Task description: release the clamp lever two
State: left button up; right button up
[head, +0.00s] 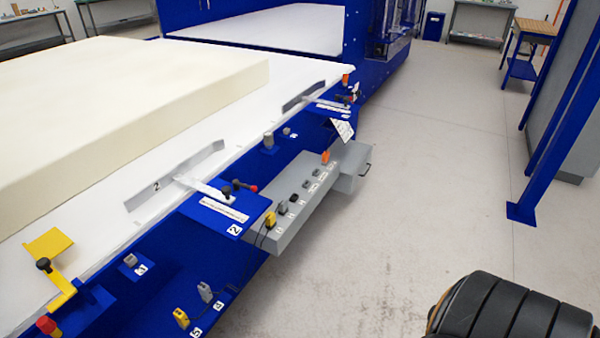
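Clamp two is a long grey plate (172,178) marked "2", lying along the edge of the white table beside the cream foam block. A light metal arm (205,190) joins it to a blue bracket (222,214) labelled "2". The clamp lever (240,186) on this bracket is black with a red tip and points to the right. A second black knob (227,190) sits close beside it. Neither of my grippers shows in the head view, and nothing is seen touching the lever.
The foam block (130,90) covers much of the white table (100,232). A similar clamp (303,95) is farther back. A grey control box (318,186) juts out below the edge. A yellow stop (50,250) is at the left. The floor (430,170) to the right is open.

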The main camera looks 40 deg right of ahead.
aim_at(235, 182)
jog(key=z, duration=0.95)
